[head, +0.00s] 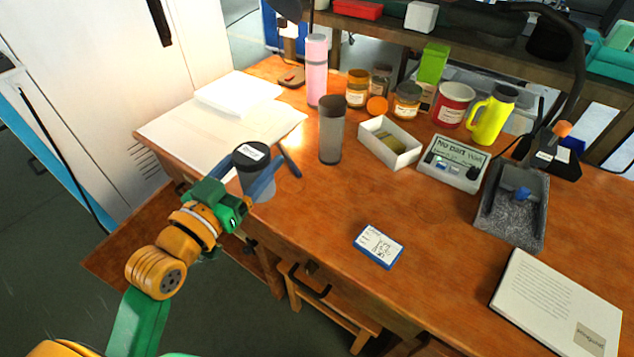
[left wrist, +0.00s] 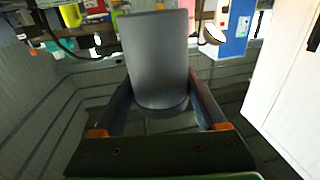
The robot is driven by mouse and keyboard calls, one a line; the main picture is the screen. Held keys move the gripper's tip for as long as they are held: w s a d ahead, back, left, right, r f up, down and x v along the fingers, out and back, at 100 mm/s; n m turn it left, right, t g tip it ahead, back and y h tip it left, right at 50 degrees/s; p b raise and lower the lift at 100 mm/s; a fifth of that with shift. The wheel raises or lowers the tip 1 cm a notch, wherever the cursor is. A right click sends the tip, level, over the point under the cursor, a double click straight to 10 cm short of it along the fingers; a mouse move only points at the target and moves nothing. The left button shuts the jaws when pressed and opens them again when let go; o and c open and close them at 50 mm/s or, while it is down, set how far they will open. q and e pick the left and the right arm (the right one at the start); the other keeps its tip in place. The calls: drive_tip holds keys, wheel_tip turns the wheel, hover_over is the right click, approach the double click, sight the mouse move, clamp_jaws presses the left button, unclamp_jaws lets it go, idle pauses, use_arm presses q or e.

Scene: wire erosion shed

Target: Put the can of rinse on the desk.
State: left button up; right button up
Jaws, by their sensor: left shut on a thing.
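A dark grey can with a black lid and a small white label (head: 256,187) is in my left gripper (head: 256,172), at the desk's front left edge in the head view. I take it for the can of rinse; its label is too small to read. The blue fingers close on it from both sides. In the left wrist view the grey can (left wrist: 156,55) stands between the two fingers (left wrist: 160,92). The desk (head: 310,205) has a brown wooden top. How high the can is over it I cannot tell. My right gripper is not in view.
White papers (head: 180,135) lie at the desk's left. A grey tumbler (head: 331,130) and an open white box (head: 390,147) stand behind a blue-edged card (head: 378,246). Jars and a yellow jug (head: 490,118) line the back. The wood around the card is clear.

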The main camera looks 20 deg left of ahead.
use_arm(q)
drive_tip(key=w+d+f+b, duration=0.1)
drive_tip(key=w+d+f, duration=0.1)
drive_tip(key=f, duration=0.2)
drive_tip(key=w+d+f+b, duration=0.1)
drive_tip(key=w+d+f, duration=0.1)
drive_tip(key=w+f, duration=0.1)
drive_tip(key=w+d+f+b, duration=0.1)
drive_tip(key=w+d+f, duration=0.1)
drive_tip(key=f, duration=0.2)
drive_tip(key=shift+w+d+f, duration=0.25)
drive_tip(key=shift+d+f, duration=0.05)
drive_tip(key=shift+d, duration=0.05)
drive_tip(key=shift+r, duration=0.1)
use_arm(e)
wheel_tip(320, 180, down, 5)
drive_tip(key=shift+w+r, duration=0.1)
use_arm(q)
drive_tip(key=o, duration=1.6)
drive_tip(key=shift+c, duration=0.2)
